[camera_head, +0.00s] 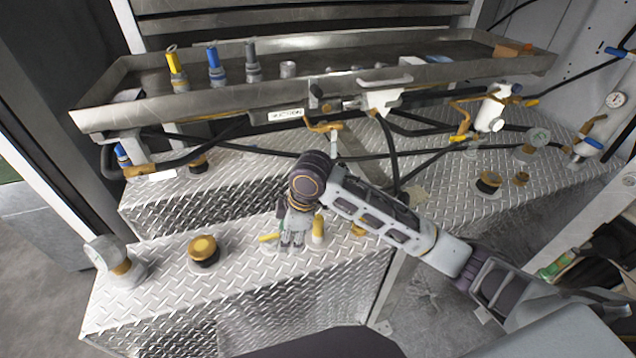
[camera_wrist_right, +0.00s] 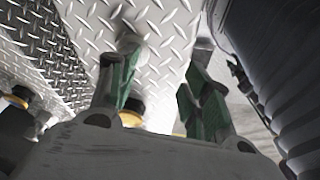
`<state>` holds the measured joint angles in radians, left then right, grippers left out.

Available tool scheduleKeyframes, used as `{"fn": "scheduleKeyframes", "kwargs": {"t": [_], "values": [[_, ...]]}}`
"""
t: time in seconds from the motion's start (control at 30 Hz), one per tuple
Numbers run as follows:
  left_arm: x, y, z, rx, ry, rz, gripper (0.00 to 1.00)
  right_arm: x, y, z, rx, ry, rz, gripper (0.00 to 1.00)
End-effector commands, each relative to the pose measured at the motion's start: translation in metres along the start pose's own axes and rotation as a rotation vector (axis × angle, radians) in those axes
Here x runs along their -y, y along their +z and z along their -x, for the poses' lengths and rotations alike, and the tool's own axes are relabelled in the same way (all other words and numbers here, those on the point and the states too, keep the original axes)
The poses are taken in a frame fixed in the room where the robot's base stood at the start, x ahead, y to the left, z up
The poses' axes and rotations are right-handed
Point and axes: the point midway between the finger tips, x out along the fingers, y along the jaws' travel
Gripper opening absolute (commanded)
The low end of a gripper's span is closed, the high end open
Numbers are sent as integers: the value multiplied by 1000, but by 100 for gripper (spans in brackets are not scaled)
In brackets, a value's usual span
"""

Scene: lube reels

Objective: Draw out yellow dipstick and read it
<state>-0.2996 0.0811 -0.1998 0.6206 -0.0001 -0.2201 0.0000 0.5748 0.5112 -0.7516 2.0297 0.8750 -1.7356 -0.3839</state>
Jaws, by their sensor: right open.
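Several yellow parts show, and I cannot tell for sure which is the dipstick. A yellow upright piece (camera_head: 318,229) stands on the diamond-plate deck just right of my right gripper (camera_head: 291,242). A yellow lever-like piece (camera_head: 269,238) lies just left of the fingers. A yellow-topped stick with a loop (camera_head: 176,68) stands in the tray at the back left, far from the gripper. My right gripper points down near the deck, fingers apart; in the right wrist view its green-padded fingers (camera_wrist_right: 165,95) show no held object between them. My left gripper is out of view.
The long metal tray (camera_head: 125,112) holds blue (camera_head: 215,65) and grey (camera_head: 252,62) posts beside the yellow one. Black-and-gold caps (camera_head: 203,250) stand on the deck (camera_head: 150,310). Hoses run behind my arm.

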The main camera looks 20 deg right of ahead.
Motion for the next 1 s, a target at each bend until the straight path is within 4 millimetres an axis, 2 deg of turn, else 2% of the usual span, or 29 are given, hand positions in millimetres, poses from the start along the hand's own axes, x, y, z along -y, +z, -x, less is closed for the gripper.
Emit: {"fn": "scheduleKeyframes", "kwargs": {"t": [0.57, 1.0], "values": [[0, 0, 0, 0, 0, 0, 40, -39, 19, 48, 141, -43, 158, 49], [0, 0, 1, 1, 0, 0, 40, -68, 44, 98, 235, -84, 215, 49]]}}
